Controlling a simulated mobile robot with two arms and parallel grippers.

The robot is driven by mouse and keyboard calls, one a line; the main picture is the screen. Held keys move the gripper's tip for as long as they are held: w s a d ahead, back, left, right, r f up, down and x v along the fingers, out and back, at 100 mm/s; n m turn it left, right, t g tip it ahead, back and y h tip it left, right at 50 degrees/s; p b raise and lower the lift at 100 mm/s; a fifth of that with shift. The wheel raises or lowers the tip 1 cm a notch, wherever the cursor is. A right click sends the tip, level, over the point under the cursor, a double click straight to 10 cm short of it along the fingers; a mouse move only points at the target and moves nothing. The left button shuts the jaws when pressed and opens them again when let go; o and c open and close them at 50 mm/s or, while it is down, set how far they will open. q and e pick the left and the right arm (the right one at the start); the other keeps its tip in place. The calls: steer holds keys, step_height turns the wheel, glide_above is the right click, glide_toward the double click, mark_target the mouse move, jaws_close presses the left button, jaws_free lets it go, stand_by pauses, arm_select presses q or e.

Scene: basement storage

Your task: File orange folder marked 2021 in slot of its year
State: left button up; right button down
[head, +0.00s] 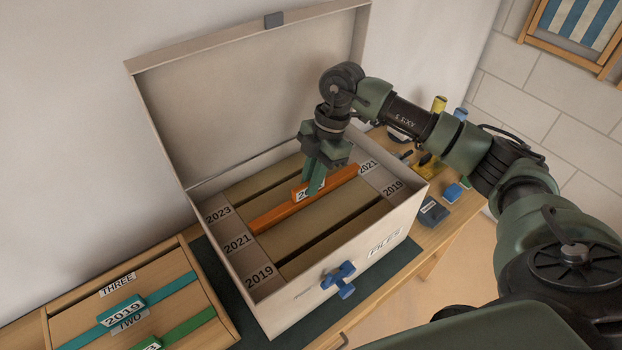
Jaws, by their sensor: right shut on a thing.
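The orange folder (275,216) is inside the file box (345,253), its top edge running between the two side strips. Its ends line up with the 2021 labels at the left (237,243) and right (367,166). How deep it sits is hard to tell. My right gripper (316,184) comes down from above and is shut on the folder's raised tab, hiding most of the tab's writing. Dark gaps show behind and in front of the folder, in the 2023 (218,214) and 2019 (260,276) rows. My left gripper is not in view.
The box lid (250,95) stands open behind. A wooden tray (75,287) at the lower left holds a teal folder (170,289) marked 2019 and a green folder (190,328). A blue clasp (339,278) sticks out in front. Small items, including a yellow cylinder (439,104), stand at the right.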

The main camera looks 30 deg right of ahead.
steer(key=shift+f+b, duration=0.7)
steer(key=shift+f, duration=0.6)
steer(key=c, duration=1.4)
jaws_free()
steer(key=shift+o, duration=0.2)
steer(key=shift+w+d+r, duration=0.1)
steer(key=shift+d+r, duration=0.05)
steer(key=shift+r, duration=0.3)
steer(key=b+v, duration=0.2)
steer(key=v, duration=0.4)
steer(key=shift+d+r, duration=0.1)
steer(key=shift+r, duration=0.3)
